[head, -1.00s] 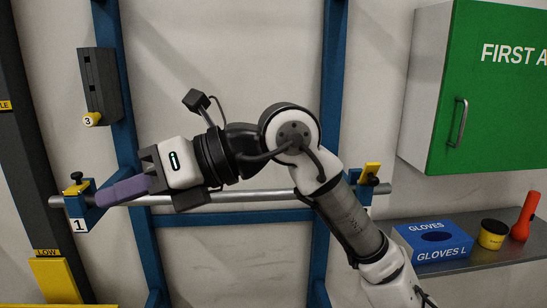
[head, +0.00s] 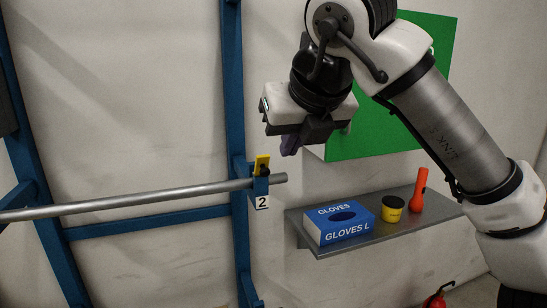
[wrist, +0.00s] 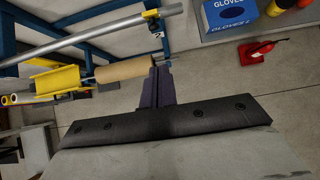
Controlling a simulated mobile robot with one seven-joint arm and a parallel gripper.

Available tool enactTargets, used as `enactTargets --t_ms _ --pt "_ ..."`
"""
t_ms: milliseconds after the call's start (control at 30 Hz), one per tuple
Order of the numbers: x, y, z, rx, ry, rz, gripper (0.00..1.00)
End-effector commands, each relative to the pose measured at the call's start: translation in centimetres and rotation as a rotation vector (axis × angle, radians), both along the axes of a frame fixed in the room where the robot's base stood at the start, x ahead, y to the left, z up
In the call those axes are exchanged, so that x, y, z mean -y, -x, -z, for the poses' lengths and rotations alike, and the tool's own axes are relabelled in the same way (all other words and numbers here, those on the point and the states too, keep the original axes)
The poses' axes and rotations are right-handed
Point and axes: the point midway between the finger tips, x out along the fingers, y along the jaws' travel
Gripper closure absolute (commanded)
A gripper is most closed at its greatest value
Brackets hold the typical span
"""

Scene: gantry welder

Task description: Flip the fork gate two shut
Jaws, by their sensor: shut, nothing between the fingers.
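Fork gate two is a yellow flap (head: 262,165) with a dark knob, standing upright on the blue fork above the white "2" label (head: 262,203). A grey bar (head: 150,198) lies in that fork, its end sticking out to the right. In the wrist view the yellow gate (wrist: 151,14) is small at the top, with the bar (wrist: 100,38) running to it. My gripper (head: 291,147) is shut and empty, above and to the right of the gate and apart from it, its purple fingers pointing down. The fingers (wrist: 160,85) also show in the wrist view.
A grey shelf (head: 300,235) at right carries a blue glove box (head: 340,222), a yellow tub (head: 392,209) and an orange torch (head: 419,190). A brown roll (wrist: 124,69) lies below the bar.

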Motion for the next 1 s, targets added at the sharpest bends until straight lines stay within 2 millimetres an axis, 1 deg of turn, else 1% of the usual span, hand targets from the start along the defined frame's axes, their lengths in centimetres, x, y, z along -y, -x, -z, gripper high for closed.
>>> enactTargets --t_ms 133,267,667,700,733,900,1000 --pt "-0.1 -0.2 0.3 -0.001 -0.001 -0.003 1.00" --pt "-0.4 -1.1 1.4 -0.003 -0.002 -0.003 1.00" --pt "-2.1 -6.1 7.7 -0.004 -0.003 -0.006 1.00" --pt "-2.3 -6.7 7.0 -0.002 -0.004 -0.005 1.00" --pt "-2.5 -7.1 6.7 -0.002 -0.004 -0.006 1.00" --pt "-2.9 -8.8 6.1 -0.001 -0.002 -0.003 1.00" --pt "-3.1 -9.3 6.1 -0.001 -0.003 -0.004 1.00"
